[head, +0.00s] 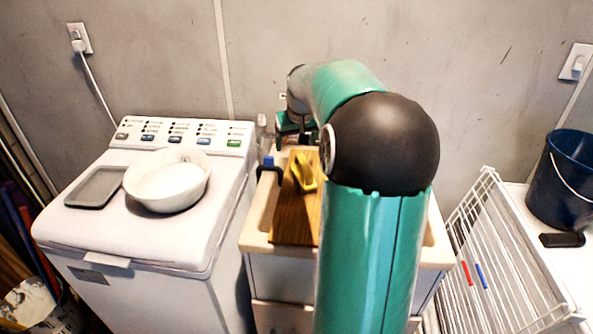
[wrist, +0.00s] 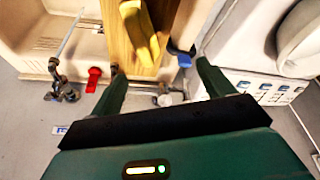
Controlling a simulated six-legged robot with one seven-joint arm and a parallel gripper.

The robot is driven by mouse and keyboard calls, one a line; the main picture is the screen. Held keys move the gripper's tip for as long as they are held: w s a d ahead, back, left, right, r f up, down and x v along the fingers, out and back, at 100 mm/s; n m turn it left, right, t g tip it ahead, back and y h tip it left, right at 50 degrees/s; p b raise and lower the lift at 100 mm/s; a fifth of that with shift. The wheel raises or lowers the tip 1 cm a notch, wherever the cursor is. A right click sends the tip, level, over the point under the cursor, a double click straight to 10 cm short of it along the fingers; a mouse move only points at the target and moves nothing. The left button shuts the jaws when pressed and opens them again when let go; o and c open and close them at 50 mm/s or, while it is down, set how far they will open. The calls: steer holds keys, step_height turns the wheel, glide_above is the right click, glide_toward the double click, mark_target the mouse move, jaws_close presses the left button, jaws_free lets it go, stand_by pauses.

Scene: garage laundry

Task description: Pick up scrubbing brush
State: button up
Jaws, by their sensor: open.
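A yellow object (head: 304,172), which looks like the scrubbing brush, lies on a wooden board (head: 285,222) across the sink (head: 257,220). In the wrist view the yellow brush (wrist: 140,32) lies along the board (wrist: 118,36), at the top middle. My gripper (wrist: 160,68) is open and empty, its two fingers spread apart. The brush appears beyond the fingertips, not between them. In the head view my arm hides part of the sink, and my gripper shows only partly, behind the far end of the board.
A washing machine (head: 150,235) with a white bowl (head: 167,181) and grey tray (head: 97,187) stands left. Red (wrist: 93,78) and blue (wrist: 184,61) fittings flank the board. Right are a wire rack (head: 500,265), a dark blue bucket (head: 562,185) and a black object (head: 562,240).

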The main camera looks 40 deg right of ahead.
mark_target(304, 160)
steer(key=shift+m, duration=0.3)
steer(key=d, duration=0.1)
steer(key=d+f, duration=0.1)
steer(key=d, duration=0.2)
steer(key=shift+s+d+f, duration=0.2)
steer(key=shift+s+f, duration=0.05)
steer(key=shift+f, duration=0.05)
steer(key=x, duration=1.3)
steer(key=shift+w+a+f, duration=0.1)
steer(key=shift+w+f, duration=0.1)
steer(key=shift+c, duration=0.4)
steer(key=c, duration=1.1)
steer(key=shift+c, duration=0.2)
steer(key=shift+r, duration=0.2)
